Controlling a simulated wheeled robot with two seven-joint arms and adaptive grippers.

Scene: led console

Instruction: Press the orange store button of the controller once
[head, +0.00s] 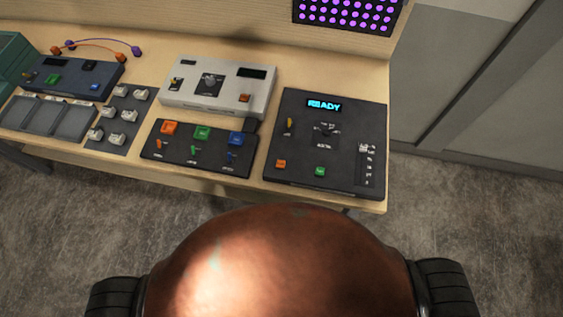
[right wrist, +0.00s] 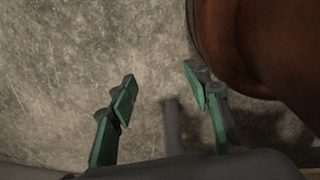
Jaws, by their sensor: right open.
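A black controller (head: 340,140) with a lit display reading READY (head: 324,105) lies at the right end of the desk in the head view. An orange button (head: 281,164) is at its lower left, and a green button (head: 320,171) is to the right of that. The labels are too small to read. My right gripper (right wrist: 160,90) shows only in the right wrist view, open and empty above the grey floor, away from the controller. My left gripper is not in view.
The wooden desk (head: 355,78) also holds a white box (head: 217,88) with an orange button, a black panel (head: 200,160) with orange, green and blue buttons, and a dark blue box (head: 72,77). A purple LED panel (head: 345,14) is above. Bare floor (head: 470,210) lies to the right.

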